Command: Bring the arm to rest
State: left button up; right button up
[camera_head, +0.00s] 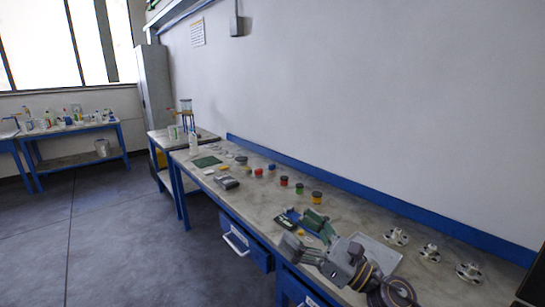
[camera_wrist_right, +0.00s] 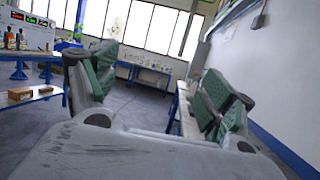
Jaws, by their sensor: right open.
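My right gripper (camera_head: 306,232) is over the front part of the workbench (camera_head: 262,205), its arm coming in from the lower right. Its green-padded fingers are spread apart with nothing visible between them. In the right wrist view the open fingers (camera_wrist_right: 158,92) frame the room, window and distant tables. My left gripper is in neither view. Several metallic flanged parts stand at the right end of the bench, among them one near the tray (camera_head: 397,237), one in the middle (camera_head: 430,252) and one farther right (camera_head: 469,272). They are apart from the gripper.
A grey tray (camera_head: 378,251) lies behind my right wrist, partly hidden. Several small jars, including a red-and-dark one (camera_head: 284,182) and a yellow one (camera_head: 317,198), stand along the bench. A blue drawer unit (camera_head: 245,243) is below the front edge. The floor (camera_head: 120,240) at left is clear.

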jog(key=w+d+f+m+t+h, duration=0.2)
jog(key=d+m+t+h, duration=0.3)
jog(key=m, duration=0.6)
jog(key=w+d+f+m+t+h, duration=0.2)
jog(key=d+m+h, duration=0.4)
jog(key=m, duration=0.4)
jog(key=s+d+f+m+g+h, duration=0.2)
jog(key=d+f+m+g+h, duration=0.15)
jog(key=f+m, duration=0.4)
jog(key=s+d+f+m+g+h, duration=0.2)
jog(key=d+f+m+g+h, duration=0.15)
jog(key=f+m, duration=0.4)
jog(key=s+a+f+m+g, duration=0.2)
jog(key=s+f+m+g, duration=0.75)
jog(key=s+f, duration=0.8)
jog(key=s+d+f+n+g, duration=0.1)
jog(key=s+f, duration=0.1)
jog(key=f, duration=1.4)
jog(key=s+f, duration=0.2)
jog(key=f, duration=1.3)
jog(key=s+d+f, duration=0.2)
jog(key=s+f, duration=0.8)
jog(key=s+d+f+g, duration=0.1)
jog(key=s+d+f, duration=0.2)
jog(key=s+f, duration=0.7)
jog(key=shift+s+d, duration=0.3)
jog(key=shift+s, duration=0.35)
jog(key=shift+n+g, duration=0.25)
